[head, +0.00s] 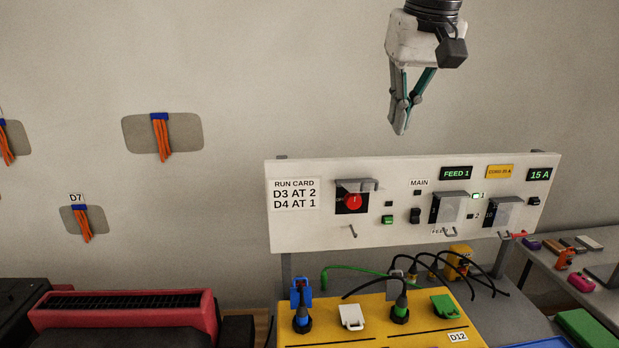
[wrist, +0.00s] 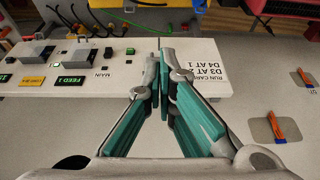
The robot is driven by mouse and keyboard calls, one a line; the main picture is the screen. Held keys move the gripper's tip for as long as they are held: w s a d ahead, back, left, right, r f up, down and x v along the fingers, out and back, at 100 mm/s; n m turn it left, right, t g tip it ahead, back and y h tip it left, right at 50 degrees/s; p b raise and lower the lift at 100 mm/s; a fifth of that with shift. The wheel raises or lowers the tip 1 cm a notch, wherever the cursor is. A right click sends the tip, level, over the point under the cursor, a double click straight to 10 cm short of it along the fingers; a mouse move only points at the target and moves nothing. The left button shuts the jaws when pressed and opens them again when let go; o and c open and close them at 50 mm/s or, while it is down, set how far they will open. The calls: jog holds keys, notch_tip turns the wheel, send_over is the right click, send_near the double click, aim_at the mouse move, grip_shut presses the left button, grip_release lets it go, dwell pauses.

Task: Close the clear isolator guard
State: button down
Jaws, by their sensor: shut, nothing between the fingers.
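The isolator is a red round knob (head: 353,202) on a dark square in the left half of the white panel, right of the run card, in the head view. Its guard (head: 357,185) looks like a greyish see-through flap standing out from the panel above the knob. The knob's face is uncovered, so the guard appears raised. My gripper (head: 400,130) is shut and empty, pointing down above the panel's top edge, to the right of the guard. In the wrist view, my gripper's fingers (wrist: 160,55) cover the isolator area, and I cannot make out the guard there.
Two grey translucent covers (head: 450,208) (head: 503,212) sit on the panel's right half. A yellow box (head: 375,320) with plugs and cables stands below the panel. A red-framed unit (head: 125,310) is at lower left.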

jog(key=b, duration=0.2)
send_near(363, 182)
jog(key=d+p+x, duration=0.1)
jog(key=p+x, duration=0.1)
jog(key=x, duration=0.4)
jog(key=shift+w+f, duration=0.35)
jog(key=shift+d, duration=0.1)
jog(key=shift+f, duration=0.1)
